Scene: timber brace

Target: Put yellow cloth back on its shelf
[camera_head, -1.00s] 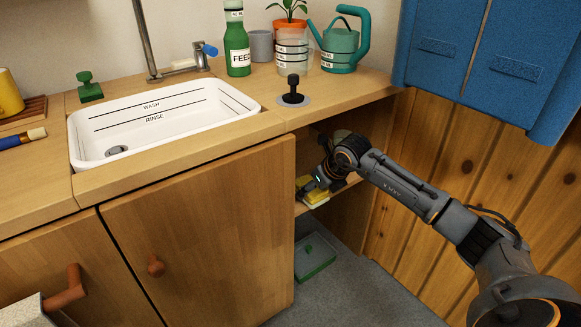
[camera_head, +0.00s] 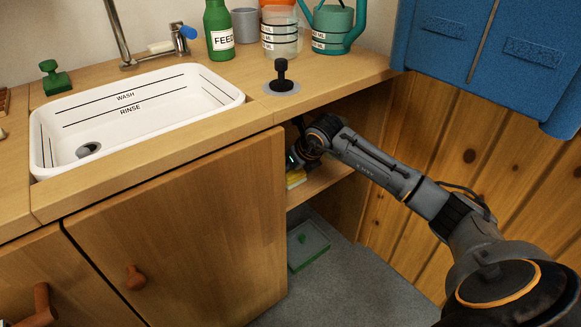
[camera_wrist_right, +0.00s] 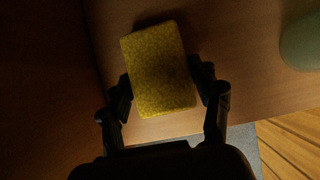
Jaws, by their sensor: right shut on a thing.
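The yellow cloth (camera_wrist_right: 160,68) is a thick, speckled yellow pad. In the right wrist view it lies between the fingers of my right gripper (camera_wrist_right: 162,88), which is shut on it. A wooden shelf board (camera_wrist_right: 245,85) shows beneath and around it. In the head view a yellow edge of the cloth (camera_head: 296,181) shows under my right gripper (camera_head: 294,163), inside the open cupboard bay below the counter, over the shelf (camera_head: 325,178). My arm and the cupboard front hide part of the gripper. I cannot tell whether the cloth touches the shelf. My left gripper is not in view.
A rounded greenish object (camera_wrist_right: 302,42) stands at the right on the shelf. The closed cupboard door (camera_head: 190,235) borders the bay on the left. The counter edge (camera_head: 330,103) overhangs my arm.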

